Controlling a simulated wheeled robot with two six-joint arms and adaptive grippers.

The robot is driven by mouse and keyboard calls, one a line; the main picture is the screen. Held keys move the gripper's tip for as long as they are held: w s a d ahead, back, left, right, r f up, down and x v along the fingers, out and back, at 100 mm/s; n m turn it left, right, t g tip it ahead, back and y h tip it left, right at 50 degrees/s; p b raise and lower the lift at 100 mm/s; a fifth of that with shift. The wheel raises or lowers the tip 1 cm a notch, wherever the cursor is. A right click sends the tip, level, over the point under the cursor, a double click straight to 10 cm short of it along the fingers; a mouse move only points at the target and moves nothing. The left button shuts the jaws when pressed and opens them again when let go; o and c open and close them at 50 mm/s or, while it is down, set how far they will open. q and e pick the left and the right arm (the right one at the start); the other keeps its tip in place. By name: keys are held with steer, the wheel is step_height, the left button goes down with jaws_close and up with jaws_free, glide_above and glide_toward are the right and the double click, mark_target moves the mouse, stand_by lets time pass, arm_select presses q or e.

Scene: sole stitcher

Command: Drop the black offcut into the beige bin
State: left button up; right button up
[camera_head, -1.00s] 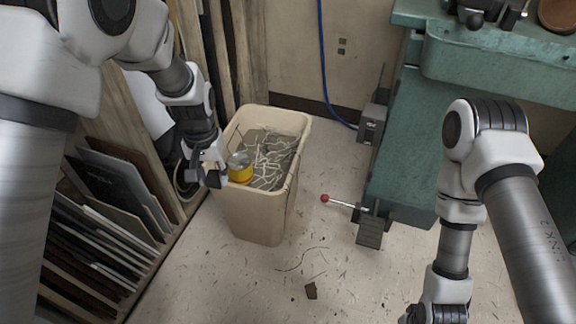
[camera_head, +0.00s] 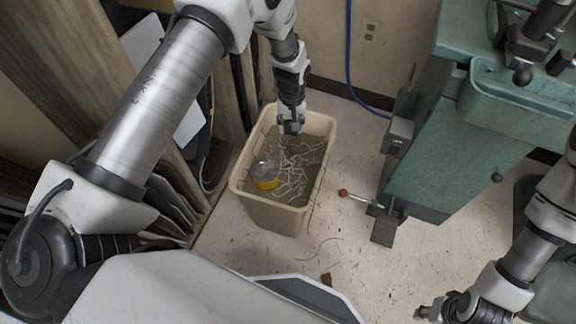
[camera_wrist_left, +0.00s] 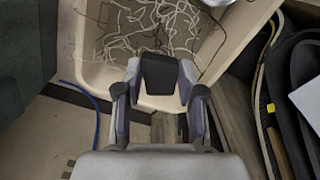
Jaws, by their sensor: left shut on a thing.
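The beige bin (camera_head: 275,215) stands on the floor, full of pale tangled threads and grey scraps. My left gripper (camera_head: 291,127) is over the far part of the bin's opening, pointing down. In the left wrist view the gripper (camera_wrist_left: 159,80) is shut on the black offcut (camera_wrist_left: 160,72), a small dark piece between its fingertips. Threads and the pale bin rim (camera_wrist_left: 232,52) show beyond it. The offcut is hard to tell apart from the dark fingers in the head view. My right gripper (camera_head: 438,312) is low at the lower right; its jaws are unclear.
A yellow tin (camera_head: 266,178) lies inside the bin on the left. The green machine (camera_head: 425,165) stands to the right, with a red-knobbed lever (camera_head: 344,193) sticking out towards the bin. Boards lean at the left.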

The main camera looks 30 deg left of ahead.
step_height(320, 180, up, 6)
steer(key=p, duration=0.4)
arm_select(q)
steer(key=s+a+f+b, duration=0.1)
steer(key=f+b, duration=0.1)
steer(key=f, duration=0.2)
steer(key=s+f+n+b, duration=0.1)
steer(key=s+f+b, duration=0.1)
steer(key=f+b, duration=0.1)
steer(key=shift+s+a+f, duration=0.3)
steer(key=shift+a+f, duration=0.05)
steer(key=shift+f, duration=0.15)
arm_select(e)
step_height(320, 180, down, 5)
steer(key=shift+r, duration=0.1)
arm_select(q)
steer(key=o, duration=1)
steer(key=shift+r, duration=0.1)
step_height(320, 180, up, 12)
steer(key=shift+f, duration=0.1)
